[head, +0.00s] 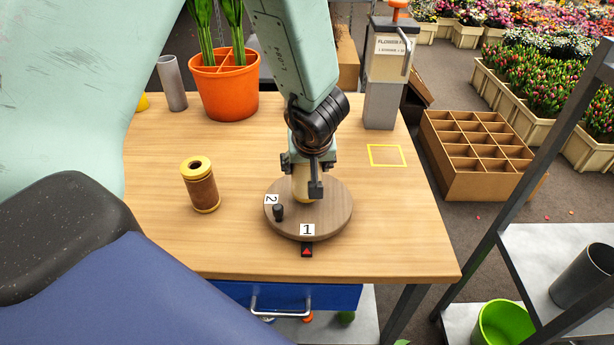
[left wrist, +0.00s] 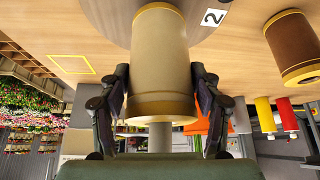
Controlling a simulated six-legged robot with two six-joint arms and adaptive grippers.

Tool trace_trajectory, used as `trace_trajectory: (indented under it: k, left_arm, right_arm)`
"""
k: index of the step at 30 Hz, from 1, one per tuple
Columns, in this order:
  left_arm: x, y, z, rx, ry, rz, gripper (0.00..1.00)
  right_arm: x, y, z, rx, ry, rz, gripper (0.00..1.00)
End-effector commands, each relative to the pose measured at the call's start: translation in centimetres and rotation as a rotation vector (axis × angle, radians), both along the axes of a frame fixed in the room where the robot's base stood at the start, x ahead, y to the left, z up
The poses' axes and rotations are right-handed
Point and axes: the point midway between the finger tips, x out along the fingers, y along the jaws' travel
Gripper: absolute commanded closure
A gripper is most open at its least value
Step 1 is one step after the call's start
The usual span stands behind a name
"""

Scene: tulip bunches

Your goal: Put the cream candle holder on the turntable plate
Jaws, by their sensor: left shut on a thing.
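The cream candle holder (left wrist: 160,65) is a pale cylinder with tan bands at both ends. My left gripper (left wrist: 160,95) is shut around it, one finger on each side. In the head view the left gripper (head: 306,185) is over the round wooden turntable plate (head: 335,215), and the holder (head: 299,190) is mostly hidden behind the fingers. The holder's end is at or just above the plate; I cannot tell whether it touches. The plate carries white labels 1 and 2 and a small black knob (head: 278,212). My right gripper is not in view.
A brown spool-like cylinder with yellow ends (head: 200,186) stands left of the plate. An orange pot (head: 222,85), a grey cylinder (head: 172,83) and a grey dispenser (head: 384,85) stand at the back. A yellow square outline (head: 386,155) marks bare table to the right.

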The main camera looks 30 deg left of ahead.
Motion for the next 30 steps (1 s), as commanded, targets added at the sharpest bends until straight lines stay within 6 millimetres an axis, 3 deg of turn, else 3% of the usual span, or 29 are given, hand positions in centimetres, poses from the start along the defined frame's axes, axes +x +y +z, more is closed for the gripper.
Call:
trace_trajectory:
  k: [4, 17, 18, 25, 30]
  left_arm:
    - [0.0, 0.0, -2.1, 0.001, 0.000, -0.001, 0.77]
    - [0.0, 0.0, -2.4, 0.001, -0.001, 0.000, 0.77]
    - [0.0, 0.0, -2.4, 0.000, 0.000, 0.000, 0.33]
    - [0.0, 0.0, -2.3, 0.000, 0.000, 0.000, 0.14]
    - [0.0, 0.0, -2.3, 0.000, 0.000, -0.001, 0.13]
  right_arm:
    - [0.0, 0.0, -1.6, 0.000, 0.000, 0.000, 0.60]
    - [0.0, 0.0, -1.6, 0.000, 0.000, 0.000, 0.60]
    - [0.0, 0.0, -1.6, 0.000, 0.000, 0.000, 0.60]
    - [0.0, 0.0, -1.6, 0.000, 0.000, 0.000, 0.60]
    - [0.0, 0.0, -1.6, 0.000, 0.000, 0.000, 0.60]
